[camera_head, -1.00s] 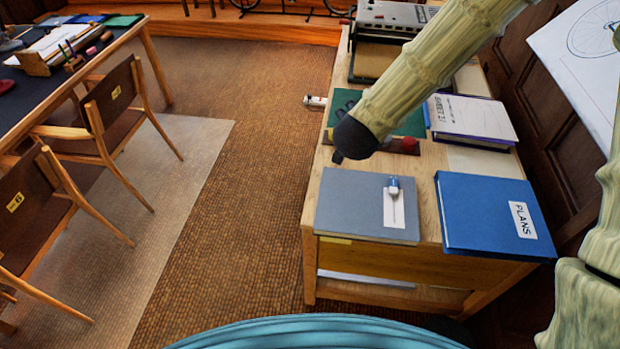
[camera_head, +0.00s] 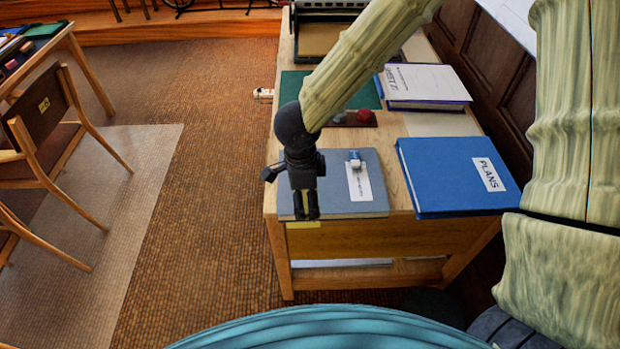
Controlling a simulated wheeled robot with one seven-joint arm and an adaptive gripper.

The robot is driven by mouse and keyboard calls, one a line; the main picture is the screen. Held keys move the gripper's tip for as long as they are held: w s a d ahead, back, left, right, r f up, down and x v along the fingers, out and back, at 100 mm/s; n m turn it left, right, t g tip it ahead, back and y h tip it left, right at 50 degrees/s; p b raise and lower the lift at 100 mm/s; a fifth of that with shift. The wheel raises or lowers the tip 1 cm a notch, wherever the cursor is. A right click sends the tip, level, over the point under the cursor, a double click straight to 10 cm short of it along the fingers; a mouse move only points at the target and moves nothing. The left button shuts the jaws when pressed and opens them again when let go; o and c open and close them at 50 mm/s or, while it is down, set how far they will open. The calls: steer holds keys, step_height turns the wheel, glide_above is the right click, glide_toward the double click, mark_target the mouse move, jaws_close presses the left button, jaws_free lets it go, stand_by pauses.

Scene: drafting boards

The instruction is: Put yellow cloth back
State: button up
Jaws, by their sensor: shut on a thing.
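The yellow cloth (camera_head: 303,225) shows as a small pale yellow strip at the front edge of the wooden desk, just below the grey folder's front left corner. Most of it is hidden, or it is too small to tell its shape. My gripper (camera_head: 306,215) points down in front of the grey folder (camera_head: 333,208), its fingertips at the yellow strip. It is shut on the cloth, with the fingers a narrow gap apart.
A blue PLANS binder (camera_head: 440,190) lies right of the grey folder, with a white-covered book (camera_head: 425,82) behind. A green board (camera_head: 292,90) and a red object (camera_head: 365,117) are farther back. Chairs (camera_head: 45,125) stand left; the carpet (camera_head: 200,200) between is clear.

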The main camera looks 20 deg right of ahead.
steer(key=shift+s+a+f+m+y, duration=0.3)
steer(key=shift+s+a+f+m, duration=0.05)
steer(key=shift+a+m, duration=0.1)
steer(key=w+d+p, duration=0.1)
steer(key=w+d, duration=0.1)
steer(key=w, duration=0.2)
steer(key=w+d+f+p, duration=0.1)
steer(key=w+d, duration=0.1)
steer(key=w, duration=0.3)
steer(key=w+d+p, duration=0.1)
steer(key=w+d, duration=0.1)
steer(key=w, duration=0.3)
steer(key=shift+w+f+p, duration=0.15)
steer(key=shift+p, duration=0.15)
steer(key=shift+f+p, duration=0.4)
steer(key=shift+f, duration=1.45)
steer(key=o, duration=0.9)
step_height(320, 180, up, 12)
steer(key=shift+r+b, duration=0.1)
steer(key=shift+b, duration=0.55)
